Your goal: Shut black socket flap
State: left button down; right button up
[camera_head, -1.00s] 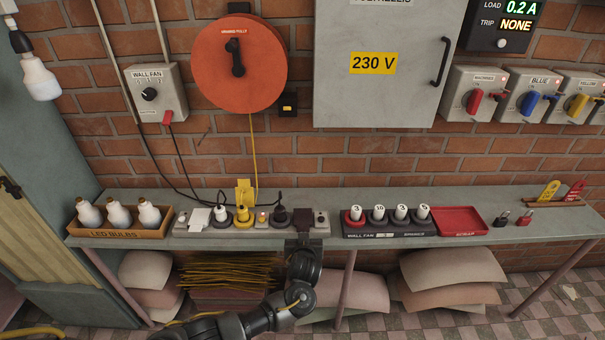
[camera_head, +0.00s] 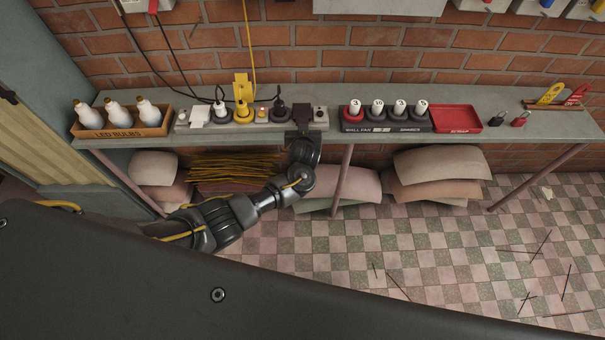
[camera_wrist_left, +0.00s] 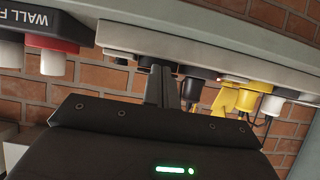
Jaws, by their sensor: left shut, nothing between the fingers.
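The grey socket strip (camera_head: 253,125) lies along the table's front edge, left of centre. Near its right end stands a dark flap (camera_head: 302,112), apparently raised, to the right of a black plug (camera_head: 280,108). My left gripper (camera_head: 302,134) is shut and empty, right at the strip's front side just below the flap. Whether it touches the flap cannot be told. The left wrist view is upside down: the shut fingers (camera_wrist_left: 165,86) point at the strip (camera_wrist_left: 125,40) and hide most of the flap. My right gripper is out of view.
A yellow plug with a raised yellow flap (camera_head: 241,86) and a white plug (camera_head: 220,106) sit left along the strip. A dark tray with several white-topped pieces (camera_head: 388,126) and a red scrap tray (camera_head: 457,118) stand to the right. An LED bulb box (camera_head: 120,130) is far left.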

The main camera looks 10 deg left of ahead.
aim_at(302, 119)
pick_arm(q)
notch_tip(302, 119, up, 5)
jog(key=p, duration=0.3)
jog(key=s+d+f+b, duration=0.3)
jog(key=s+f+b, duration=0.5)
jog(key=s+f, duration=0.6)
jog(key=shift+s+d, duration=0.4)
jog(key=shift+s, duration=0.2)
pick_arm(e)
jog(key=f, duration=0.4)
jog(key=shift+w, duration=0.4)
